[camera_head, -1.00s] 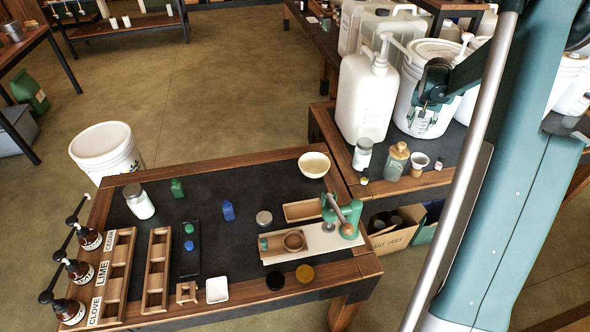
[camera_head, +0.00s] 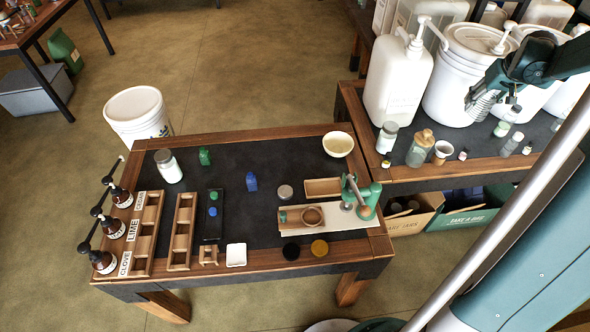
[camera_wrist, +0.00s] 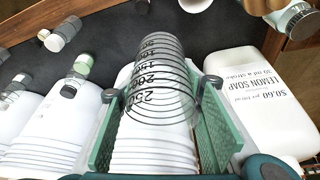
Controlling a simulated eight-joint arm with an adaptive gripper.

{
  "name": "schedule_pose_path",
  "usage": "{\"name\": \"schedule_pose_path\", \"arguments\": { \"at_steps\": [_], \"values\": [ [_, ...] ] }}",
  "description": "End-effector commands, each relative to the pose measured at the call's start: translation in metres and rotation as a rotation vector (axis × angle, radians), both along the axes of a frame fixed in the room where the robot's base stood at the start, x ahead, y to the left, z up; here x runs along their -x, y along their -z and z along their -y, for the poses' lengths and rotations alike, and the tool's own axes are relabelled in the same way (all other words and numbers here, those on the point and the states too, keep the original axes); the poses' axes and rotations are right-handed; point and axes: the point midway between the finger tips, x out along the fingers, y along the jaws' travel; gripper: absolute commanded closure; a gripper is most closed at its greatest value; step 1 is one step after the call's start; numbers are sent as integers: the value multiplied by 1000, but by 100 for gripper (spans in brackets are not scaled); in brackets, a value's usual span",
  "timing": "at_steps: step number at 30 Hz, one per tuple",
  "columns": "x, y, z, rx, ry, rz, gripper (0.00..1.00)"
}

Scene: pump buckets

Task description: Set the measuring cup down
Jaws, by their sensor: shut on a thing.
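My gripper (camera_wrist: 160,92) is shut on a clear measuring cup (camera_wrist: 158,72). The cup has dark rings and numbers up to 250, and lies between the two green fingers in the wrist view. In the head view my gripper (camera_head: 492,98) holds the cup (camera_head: 482,106) in front of the white buckets (camera_head: 462,75), seemingly above the rear bench. White ribbed bucket walls show through and beside the cup in the wrist view. I cannot tell how high its base is above the dark bench top (camera_head: 470,151).
A white lemon soap jug (camera_wrist: 265,100) with a pump stands beside the buckets. Along the bench's front edge are a white jar (camera_head: 387,137), an amber-topped bottle (camera_head: 421,148), a small cup (camera_head: 442,151) and small bottles. The front table (camera_head: 270,215) holds wooden trays and a green press.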

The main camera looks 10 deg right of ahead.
Motion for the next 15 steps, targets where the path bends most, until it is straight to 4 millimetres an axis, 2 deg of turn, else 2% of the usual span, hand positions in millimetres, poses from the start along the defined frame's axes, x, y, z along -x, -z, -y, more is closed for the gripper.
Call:
{"name": "schedule_pose_path", "arguments": {
  "at_steps": [1,6,15],
  "values": [
    [5,-7,-5,-2,-27,1,73],
    [12,-16,-35,-1,-122,0,73],
    [9,-5,-113,-1,-206,0,73]
  ]
}}
